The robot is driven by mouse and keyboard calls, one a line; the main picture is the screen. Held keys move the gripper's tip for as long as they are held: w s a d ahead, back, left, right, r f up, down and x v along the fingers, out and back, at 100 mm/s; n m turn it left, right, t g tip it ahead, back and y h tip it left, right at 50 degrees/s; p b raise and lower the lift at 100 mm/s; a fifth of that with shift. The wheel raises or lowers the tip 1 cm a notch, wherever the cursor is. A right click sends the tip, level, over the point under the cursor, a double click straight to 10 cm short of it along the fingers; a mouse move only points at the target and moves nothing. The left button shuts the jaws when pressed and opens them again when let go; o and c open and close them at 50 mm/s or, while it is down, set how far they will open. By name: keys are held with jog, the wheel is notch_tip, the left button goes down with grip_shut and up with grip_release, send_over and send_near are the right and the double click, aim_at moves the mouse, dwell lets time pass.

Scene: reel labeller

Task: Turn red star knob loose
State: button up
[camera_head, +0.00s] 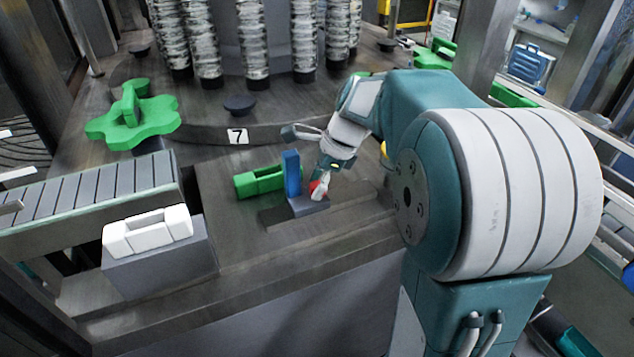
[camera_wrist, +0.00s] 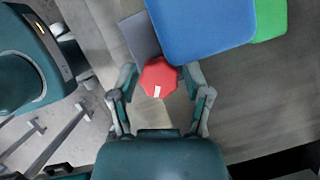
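The red star knob (camera_head: 314,186) is mostly hidden behind my gripper (camera_head: 322,189) in the head view. It sits beside an upright blue block (camera_head: 291,172) on a grey base (camera_head: 309,207). In the wrist view the red knob (camera_wrist: 158,73) shows from above as a faceted disc with a small white mark. My gripper (camera_wrist: 161,80) has one finger on each side of the knob, spread apart. Narrow gaps seem to remain between fingers and knob; contact is hard to tell. The blue block (camera_wrist: 203,28) lies just beyond the knob.
A green block (camera_head: 258,181) stands left of the blue block. A white piece (camera_head: 148,232) on a grey box and a roller conveyor (camera_head: 95,194) are further left. A green star-shaped part (camera_head: 133,118) and several reel columns stand behind. Bare table lies in front.

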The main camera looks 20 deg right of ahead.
grip_shut()
jog(key=shift+n, duration=0.3)
jog(key=shift+n+g, duration=0.6)
jog(key=shift+n, duration=0.8)
jog(key=shift+n+g, duration=0.6)
jog(key=shift+n, duration=0.8)
jog(key=o, duration=0.7)
grip_release()
